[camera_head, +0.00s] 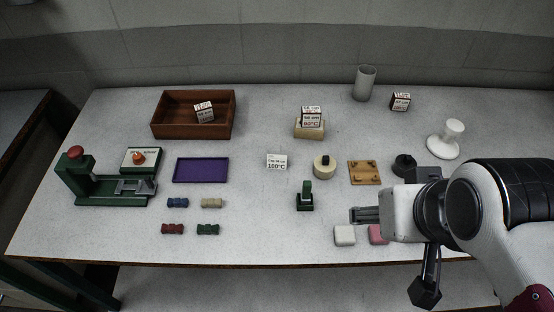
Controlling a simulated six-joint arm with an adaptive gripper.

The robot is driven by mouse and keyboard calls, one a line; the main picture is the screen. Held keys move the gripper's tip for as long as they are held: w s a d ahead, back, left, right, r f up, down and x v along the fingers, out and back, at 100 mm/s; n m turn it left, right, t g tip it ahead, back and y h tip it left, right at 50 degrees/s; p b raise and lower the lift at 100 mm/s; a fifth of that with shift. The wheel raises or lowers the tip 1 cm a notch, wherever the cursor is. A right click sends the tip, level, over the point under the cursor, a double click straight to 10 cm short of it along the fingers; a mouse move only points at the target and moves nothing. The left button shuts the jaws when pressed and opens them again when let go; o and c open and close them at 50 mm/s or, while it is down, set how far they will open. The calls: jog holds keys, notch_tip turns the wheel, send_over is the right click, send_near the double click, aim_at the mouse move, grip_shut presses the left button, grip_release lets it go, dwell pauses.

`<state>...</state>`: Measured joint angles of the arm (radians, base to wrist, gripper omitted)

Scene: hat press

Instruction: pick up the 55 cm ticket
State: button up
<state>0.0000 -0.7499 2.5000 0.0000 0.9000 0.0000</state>
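Several small white tickets or ticket cubes with print show, and none reads clearly as 55 cm. One cube (204,112) sits tilted inside the brown wooden box; its print is too small to read surely. Another cube (312,117) rests on a cream block and seems to read 58 cm, 90°C. A third (400,101) stands at the back right and seems to read 57 cm. A white card (276,161) at the middle shows 100°C.
The brown box (193,133) stands at the back left, a purple tray (201,170) before it. A green press (100,182) is at left. A green stamp (305,197), white block (344,235) and pink block (377,234) lie near my gripper. A grey cup (365,83) stands behind.

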jog(key=shift+o, duration=0.7)
jog(key=w+a+f+t+y, duration=0.2)
jog(key=w+a+f, duration=0.1)
jog(key=w+a, duration=0.6)
jog(key=w+a+f+t+y, duration=0.1)
jog(key=w+a+f, duration=0.2)
jog(key=w+a, duration=0.6)
jog(key=w+f+m+t+h, duration=0.2)
jog(key=w+f, duration=0.5)
jog(key=t+h, duration=0.1)
jog(key=h, duration=0.2)
send_near(276, 156)
jog(key=w, duration=0.1)
jog(key=w+f, duration=0.1)
jog(key=shift+w+a, duration=0.1)
jog(key=shift+w, duration=0.15)
jog(key=shift+s+d+f+t, duration=0.2)
jog(key=shift+d+f+t, duration=0.05)
jog(key=shift+f+t, duration=0.25)
jog(key=shift+x, duration=1.3)
